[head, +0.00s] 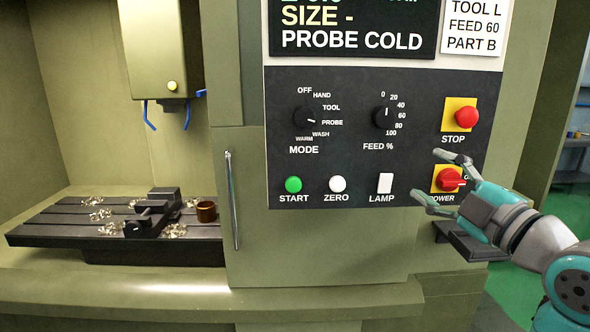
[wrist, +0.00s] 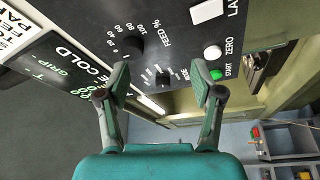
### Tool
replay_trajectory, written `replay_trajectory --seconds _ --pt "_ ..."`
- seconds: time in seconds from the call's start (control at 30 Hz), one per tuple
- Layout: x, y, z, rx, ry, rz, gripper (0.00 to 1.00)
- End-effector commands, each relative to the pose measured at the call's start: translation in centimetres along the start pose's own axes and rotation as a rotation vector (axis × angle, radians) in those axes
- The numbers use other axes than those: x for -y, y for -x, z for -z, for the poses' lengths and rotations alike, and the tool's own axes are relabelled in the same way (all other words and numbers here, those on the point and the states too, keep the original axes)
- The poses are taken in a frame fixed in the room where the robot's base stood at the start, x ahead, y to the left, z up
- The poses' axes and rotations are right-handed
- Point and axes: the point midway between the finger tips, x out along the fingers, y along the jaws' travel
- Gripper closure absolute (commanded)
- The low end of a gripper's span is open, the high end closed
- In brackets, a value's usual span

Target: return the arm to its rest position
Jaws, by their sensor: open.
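My gripper (head: 432,178) is open and empty in front of the lower right of the machine's control panel (head: 350,187) in the head view. Its fingers are spread near the red power switch (head: 449,179) and partly cover the POWER label. I cannot tell whether a finger touches the panel. In the wrist view my gripper (wrist: 162,88) shows two parted fingers with nothing between them, and the panel's knobs and buttons lie beyond. My arm comes in from the lower right in the head view.
The panel carries a red stop button (head: 466,117), a mode knob (head: 305,116), a feed knob (head: 386,118) and a green start button (head: 293,184). A small dark shelf (head: 465,243) is below my gripper. A vise (head: 153,213) sits on the machine bed at left. Green floor shows at right.

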Motion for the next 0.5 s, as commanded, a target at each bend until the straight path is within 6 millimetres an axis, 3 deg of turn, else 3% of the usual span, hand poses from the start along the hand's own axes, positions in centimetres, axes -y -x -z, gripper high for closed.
replay_trajectory --seconds 0.03,0.27,0.5 --pt "2.0 0.0 -0.8 0.014 -0.054 0.003 0.33" --pt "9.4 0.8 -3.5 0.082 -0.277 -0.019 0.33" --pt "17.2 3.0 -5.4 0.162 -0.479 -0.040 0.33"
